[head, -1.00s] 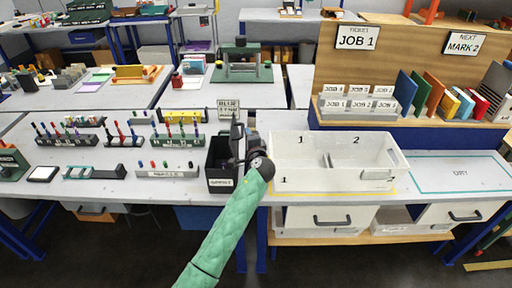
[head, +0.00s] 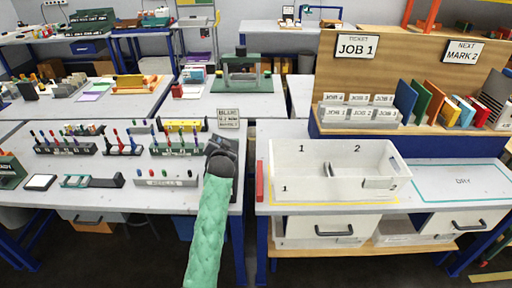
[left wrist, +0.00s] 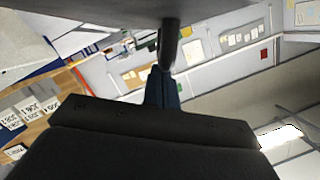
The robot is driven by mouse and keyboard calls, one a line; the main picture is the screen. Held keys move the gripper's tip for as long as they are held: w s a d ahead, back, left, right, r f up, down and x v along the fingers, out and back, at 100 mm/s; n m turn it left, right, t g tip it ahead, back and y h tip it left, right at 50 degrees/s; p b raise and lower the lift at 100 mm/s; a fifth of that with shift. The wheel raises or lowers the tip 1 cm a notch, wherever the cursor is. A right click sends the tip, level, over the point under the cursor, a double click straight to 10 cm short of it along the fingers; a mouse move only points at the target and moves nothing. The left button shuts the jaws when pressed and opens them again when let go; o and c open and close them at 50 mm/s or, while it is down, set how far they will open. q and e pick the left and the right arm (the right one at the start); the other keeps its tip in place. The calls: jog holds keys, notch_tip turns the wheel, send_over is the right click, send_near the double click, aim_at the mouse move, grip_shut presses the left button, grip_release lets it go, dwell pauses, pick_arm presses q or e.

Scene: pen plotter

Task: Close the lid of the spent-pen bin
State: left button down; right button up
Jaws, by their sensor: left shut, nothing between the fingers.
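My left arm's green sleeve rises from the bottom of the head view, and its dark wrist and left gripper (head: 223,147) are over the place where the black spent-pen bin stood. They cover that place, so the bin and its lid cannot be told apart from the dark gripper there. In the left wrist view, dark finger parts of the left gripper (left wrist: 168,48) hang from the top, shut and empty. A broad black shape fills the bottom of that view; I cannot tell whether it is mine or the lid. My right gripper is not in view.
A white two-part tray (head: 283,190) stands on the right table, with a narrow red block (head: 260,182) at its left. Pen racks (head: 65,148) and a refill strip (head: 165,183) stand left of the arm. A small sign (head: 228,118) stands behind it.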

pick_arm(q)
jog(key=a+f+n+h, duration=0.1)
jog(key=a+f+n, duration=0.1)
jog(key=a, duration=0.1)
jog(key=shift+f+n, duration=0.3)
jog(key=shift+n, duration=0.1)
jog(key=shift+a+f, duration=0.35)
jog(key=shift+f, duration=0.15)
